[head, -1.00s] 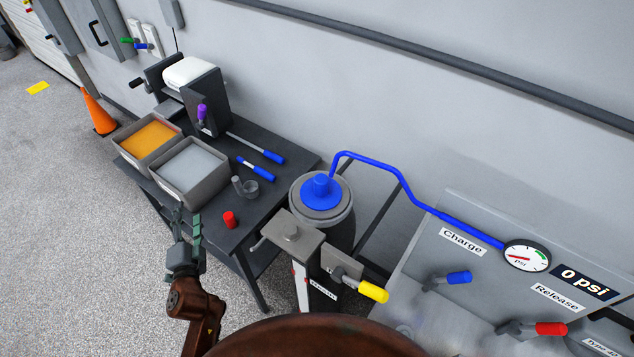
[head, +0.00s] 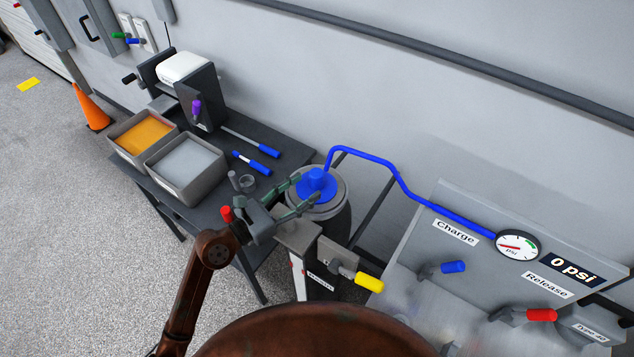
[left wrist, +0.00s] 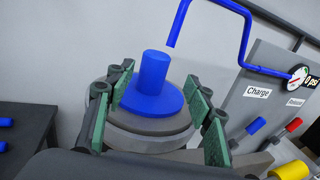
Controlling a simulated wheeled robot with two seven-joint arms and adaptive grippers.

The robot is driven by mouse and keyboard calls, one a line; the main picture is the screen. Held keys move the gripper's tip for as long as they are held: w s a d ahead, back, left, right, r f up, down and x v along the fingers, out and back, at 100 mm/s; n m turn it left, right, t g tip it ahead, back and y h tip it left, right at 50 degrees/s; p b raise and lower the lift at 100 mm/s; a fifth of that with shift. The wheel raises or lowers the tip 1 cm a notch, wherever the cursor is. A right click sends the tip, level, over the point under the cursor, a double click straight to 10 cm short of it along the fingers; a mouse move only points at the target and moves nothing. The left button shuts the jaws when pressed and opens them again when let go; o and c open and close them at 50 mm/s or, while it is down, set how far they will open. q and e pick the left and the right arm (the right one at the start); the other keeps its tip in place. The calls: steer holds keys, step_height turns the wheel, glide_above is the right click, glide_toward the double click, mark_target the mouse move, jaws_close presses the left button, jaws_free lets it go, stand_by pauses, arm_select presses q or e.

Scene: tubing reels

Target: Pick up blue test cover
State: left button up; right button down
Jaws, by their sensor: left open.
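The blue test cover (head: 317,181) is a round disc with an upright knob, seated on top of the grey cylinder (head: 343,219). It also shows in the left wrist view (left wrist: 153,78), resting on the grey rim. My left gripper (head: 307,196) is open, with its green-padded fingers at either side of the cover. In the left wrist view the fingers (left wrist: 160,95) flank the blue disc, and the knob stands between them. I cannot tell whether either pad touches the cover. My right gripper is not in view.
A blue pipe (head: 400,183) arches from just above the cover to a panel with a gauge (head: 517,246). A yellow-handled valve (head: 368,282) projects at the cylinder's front.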

mark_target(311, 179)
arm_select(q)
steer(key=x, duration=0.1)
steer(key=p+x, duration=0.1)
steer(key=x, duration=0.1)
steer(key=p+x, duration=0.1)
steer(key=x, duration=0.1)
steer(key=shift+w+a+r, duration=0.15)
steer(key=shift+w+r, duration=0.15)
steer(key=shift+w, duration=0.1)
steer(key=shift+w+d+f, duration=0.1)
steer(key=shift+w+d, duration=0.1)
steer(key=shift+d, duration=0.1)
steer(key=shift+a, duration=0.1)
steer(key=c, duration=0.5)
jaws_close()
